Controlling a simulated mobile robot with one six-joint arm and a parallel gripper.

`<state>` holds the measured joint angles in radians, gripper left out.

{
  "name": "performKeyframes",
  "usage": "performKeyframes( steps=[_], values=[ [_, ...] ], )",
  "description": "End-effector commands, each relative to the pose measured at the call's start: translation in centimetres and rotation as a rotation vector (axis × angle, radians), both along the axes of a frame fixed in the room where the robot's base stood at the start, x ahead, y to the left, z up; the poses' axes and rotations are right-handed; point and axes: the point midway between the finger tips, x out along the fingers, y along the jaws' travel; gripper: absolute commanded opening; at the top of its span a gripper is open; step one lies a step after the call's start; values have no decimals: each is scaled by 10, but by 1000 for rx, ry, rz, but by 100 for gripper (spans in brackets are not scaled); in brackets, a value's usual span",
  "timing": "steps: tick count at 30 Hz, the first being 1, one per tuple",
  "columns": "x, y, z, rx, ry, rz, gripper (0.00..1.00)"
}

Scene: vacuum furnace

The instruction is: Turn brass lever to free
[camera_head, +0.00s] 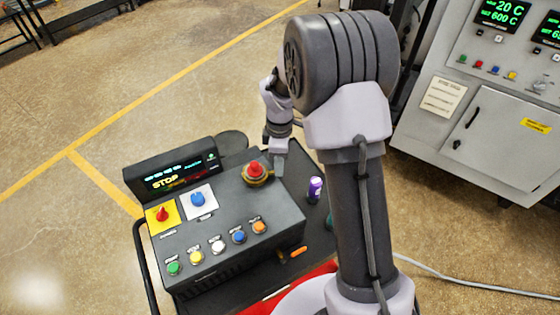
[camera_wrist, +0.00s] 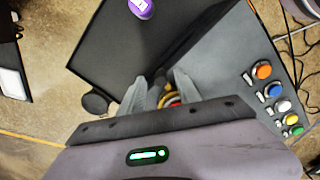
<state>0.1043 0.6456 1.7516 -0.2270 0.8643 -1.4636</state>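A red mushroom button (camera_head: 255,168) stands on the back right of the black control console, with a brass-coloured ring (camera_head: 259,182) around its base. No separate lever arm can be clearly made out there. My gripper (camera_head: 279,163) points down just to the right of this button in the head view. In the wrist view my gripper (camera_wrist: 158,84) has its two fingers apart. Part of the brass ring (camera_wrist: 171,101) and a bit of red show between and below them, partly hidden by the gripper body. A dark piece also shows between the fingers; whether they touch anything cannot be told.
The console (camera_head: 230,222) also carries a red knob (camera_head: 161,214) on yellow, a blue knob (camera_head: 198,199) on white, a row of coloured buttons and a STOP display (camera_head: 172,174). A purple bottle (camera_head: 315,189) stands to its right. A grey furnace cabinet (camera_head: 480,125) is at right.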

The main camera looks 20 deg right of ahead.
Motion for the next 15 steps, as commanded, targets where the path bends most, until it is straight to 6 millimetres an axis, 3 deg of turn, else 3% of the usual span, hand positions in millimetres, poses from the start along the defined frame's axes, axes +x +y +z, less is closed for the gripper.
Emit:
performKeyframes(
  steps=[9, 11, 15],
  values=[
    [0, 0, 4, 0, 0, -1, 39],
    [0, 0, 12, 0, 0, -2, 39],
    [1, 0, 50, 0, -4, -1, 39]
  ],
)
